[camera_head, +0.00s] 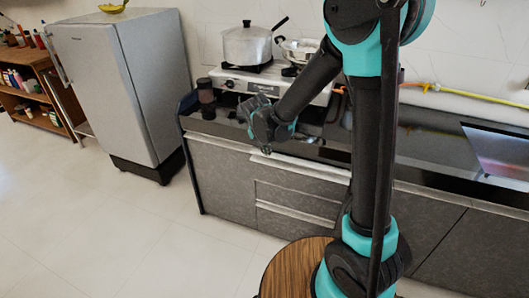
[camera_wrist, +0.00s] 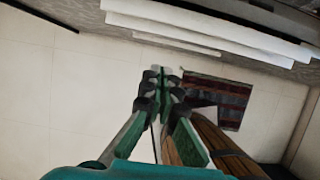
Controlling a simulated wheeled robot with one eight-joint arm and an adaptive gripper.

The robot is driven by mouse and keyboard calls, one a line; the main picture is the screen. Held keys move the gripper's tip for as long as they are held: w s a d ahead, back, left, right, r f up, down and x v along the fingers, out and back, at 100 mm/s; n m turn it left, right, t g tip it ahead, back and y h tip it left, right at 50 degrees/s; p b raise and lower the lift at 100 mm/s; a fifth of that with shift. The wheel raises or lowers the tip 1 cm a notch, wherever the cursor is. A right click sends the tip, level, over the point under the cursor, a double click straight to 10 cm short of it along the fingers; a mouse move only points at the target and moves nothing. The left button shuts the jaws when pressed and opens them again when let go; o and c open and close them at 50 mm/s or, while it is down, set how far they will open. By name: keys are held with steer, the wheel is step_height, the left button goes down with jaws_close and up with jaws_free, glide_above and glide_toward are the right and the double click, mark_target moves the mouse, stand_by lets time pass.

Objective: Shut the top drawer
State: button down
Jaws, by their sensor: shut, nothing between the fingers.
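The top drawer (camera_head: 300,178) is in the grey lower cabinet under the counter, with a pale strip along its upper edge. Stacked pale strips (camera_wrist: 205,35) of the drawer fronts cross the top of the wrist view. I cannot tell how far the top drawer stands out. My gripper (camera_head: 267,150) points down in front of the counter edge, near the left end of the top drawer. In the wrist view its fingers (camera_wrist: 163,80) are together and empty, below the strips in the picture. I cannot tell whether it touches the drawer.
Lower drawers (camera_head: 290,208) sit beneath it. A stove with a silver pot (camera_head: 247,45) and a dark jar (camera_head: 206,92) stand on the counter. A grey fridge (camera_head: 125,90) is at left. A dark striped patch (camera_wrist: 220,98) shows beyond my fingers. Floor left is clear.

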mark_target(271, 159)
steer(key=w+d+f, duration=0.2)
steer(key=w+f, duration=0.5)
steer(key=f, duration=0.2)
stand_by(0.4)
